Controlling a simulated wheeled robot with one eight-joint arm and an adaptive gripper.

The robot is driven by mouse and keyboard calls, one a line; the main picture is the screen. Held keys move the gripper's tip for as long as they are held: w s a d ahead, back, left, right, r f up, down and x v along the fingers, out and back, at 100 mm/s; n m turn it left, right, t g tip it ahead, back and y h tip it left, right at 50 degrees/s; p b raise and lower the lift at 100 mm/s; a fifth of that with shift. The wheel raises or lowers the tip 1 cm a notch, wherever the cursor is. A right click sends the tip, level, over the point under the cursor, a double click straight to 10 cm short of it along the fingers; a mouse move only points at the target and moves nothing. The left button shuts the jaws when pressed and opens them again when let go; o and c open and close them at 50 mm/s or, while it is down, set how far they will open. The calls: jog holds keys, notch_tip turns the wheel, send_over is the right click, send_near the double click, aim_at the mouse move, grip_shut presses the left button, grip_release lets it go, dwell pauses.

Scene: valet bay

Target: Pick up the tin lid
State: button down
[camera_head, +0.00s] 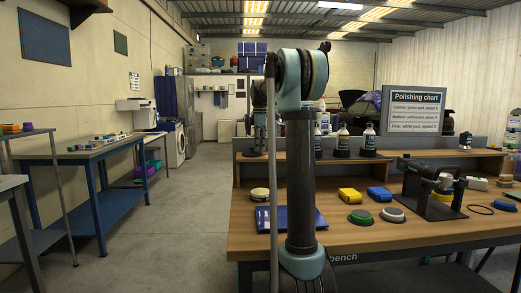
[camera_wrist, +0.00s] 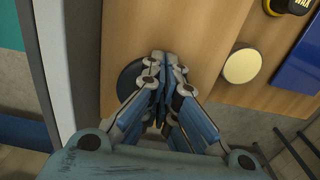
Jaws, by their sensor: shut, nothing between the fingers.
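My gripper (camera_wrist: 165,62) is shut and empty, pointing down over the left end of the workbench (camera_wrist: 200,25). In the head view the gripper (camera_head: 258,148) is partly hidden behind my arm. A dark round thing (camera_wrist: 127,80) lies behind the fingers in the wrist view and is partly covered by them. A cream disc (camera_wrist: 242,66) lies on the wood to the right of the fingers, apart from them. It also shows in the head view (camera_head: 259,194). I cannot tell for certain which of these two is the tin lid.
A blue flat item (camera_wrist: 303,60) lies beside the cream disc, and a yellow-and-black item (camera_wrist: 288,5) is at the top. Yellow (camera_head: 350,195) and blue (camera_head: 379,194) blocks, round pads (camera_head: 360,216) and a clamped machine (camera_head: 432,190) occupy the bench's right. A raised shelf (camera_head: 400,152) with bottles stands behind.

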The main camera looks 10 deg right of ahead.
jog(key=a, duration=0.5)
jog(key=shift+w, duration=0.2)
jog(key=shift+d, duration=0.15)
